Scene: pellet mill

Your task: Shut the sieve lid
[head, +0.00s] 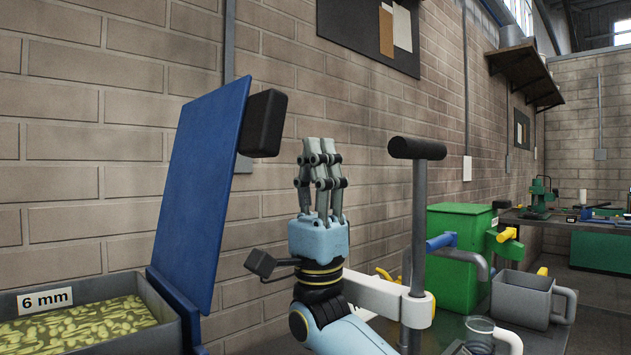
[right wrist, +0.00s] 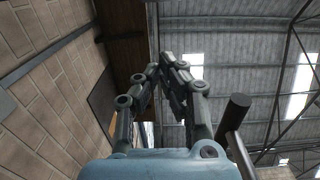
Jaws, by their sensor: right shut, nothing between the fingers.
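The sieve lid is a blue panel (head: 200,180) standing open in the head view, hinged at the right side of the grey sieve box (head: 160,293) and leaning to the right. A black block handle (head: 263,123) sits on its upper right side. My right gripper (head: 321,146) points up, shut and empty, a little to the right of the handle and apart from it. It also shows in the right wrist view (right wrist: 168,62), with its fingertips together. The lid is not visible there. My left gripper is in neither view.
Yellow-green pellets (head: 75,320) lie in the sieve box, marked with a "6 mm" label (head: 45,301). A dark T-shaped post (head: 418,200) stands close to the right of my right gripper. A green bin (head: 457,250) and grey jug (head: 522,298) stand further right. A brick wall is behind.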

